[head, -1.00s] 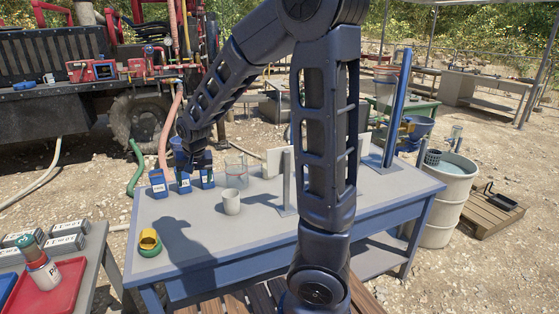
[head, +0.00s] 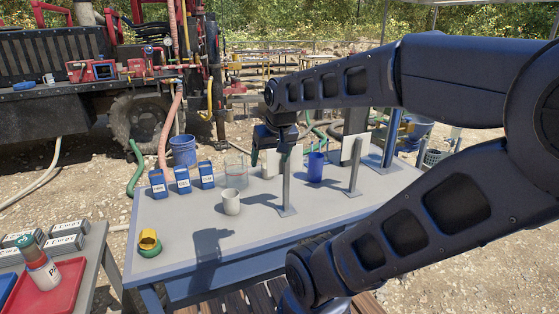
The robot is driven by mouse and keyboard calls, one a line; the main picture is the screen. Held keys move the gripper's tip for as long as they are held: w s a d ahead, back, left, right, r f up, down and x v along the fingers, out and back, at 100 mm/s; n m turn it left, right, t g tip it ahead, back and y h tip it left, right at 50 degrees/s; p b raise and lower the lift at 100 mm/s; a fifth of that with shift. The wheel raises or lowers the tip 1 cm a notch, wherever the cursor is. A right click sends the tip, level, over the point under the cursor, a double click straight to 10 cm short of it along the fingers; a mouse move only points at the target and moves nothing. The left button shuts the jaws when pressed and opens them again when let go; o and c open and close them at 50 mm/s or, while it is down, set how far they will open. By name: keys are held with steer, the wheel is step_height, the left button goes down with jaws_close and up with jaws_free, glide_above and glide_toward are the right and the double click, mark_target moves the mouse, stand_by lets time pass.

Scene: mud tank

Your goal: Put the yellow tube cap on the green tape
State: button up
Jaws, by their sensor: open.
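The yellow tube cap (head: 148,238) sits on the green tape (head: 150,252) at the left front of the blue-framed table. It looks slightly tilted, with its hollow side showing, and the green ring shows around its lower part. My gripper (head: 270,155) hangs above the back middle of the table, beside a white panel, well away from the cap and tape. Its jaws are open and small in view, and I see nothing held in them.
Several blue boxes (head: 183,180), a clear beaker (head: 236,171) and a white mug (head: 231,202) stand at the table's back left. Metal stands (head: 286,185) and a blue cup (head: 315,167) are to the right. The front tabletop is mostly clear.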

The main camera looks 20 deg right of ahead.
steer(key=shift+s+d+r+h, duration=0.1)
steer(key=shift+s+d, duration=0.15)
steer(key=shift+s, duration=0.3)
steer(key=shift+s+d+h, duration=0.1)
steer(key=shift+s+d, duration=0.1)
steer(key=shift+s, duration=0.4)
steer(key=shift+s+d+r+h, duration=0.1)
steer(key=shift+s+d, duration=0.15)
steer(key=shift+s, duration=0.3)
